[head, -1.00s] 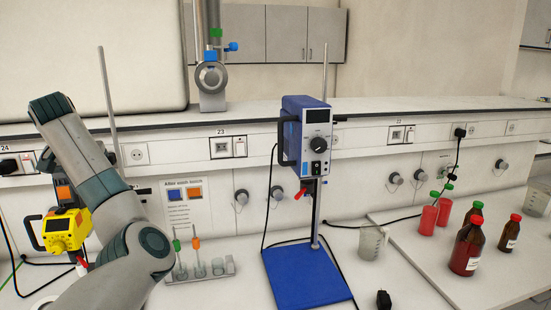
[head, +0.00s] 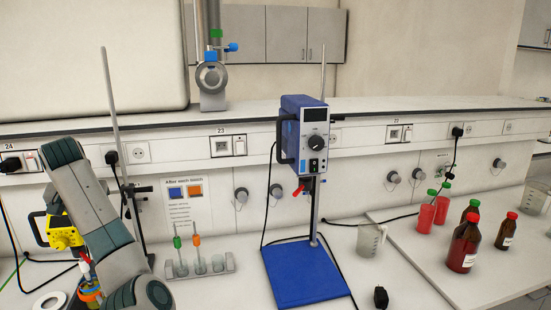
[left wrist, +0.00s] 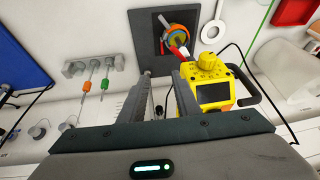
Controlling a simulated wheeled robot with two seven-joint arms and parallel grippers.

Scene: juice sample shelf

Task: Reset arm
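My left arm shows in the head view at the lower left, with its gripper out of that view or hidden behind the links. In the left wrist view my left gripper (left wrist: 166,76) has its two fingers apart, with nothing visibly held between them. Beyond the fingers a yellow device (left wrist: 213,92) with a dial and a screen is close to the right finger. A round orange and blue item (left wrist: 177,37) sits on a dark square plate (left wrist: 150,50) past the fingertips. My right gripper is in neither view.
A blue overhead stirrer (head: 306,145) stands mid-bench. A rack (head: 222,265) holding green and orange tools stands left of it. The yellow device (head: 64,238) is partly behind my arm.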

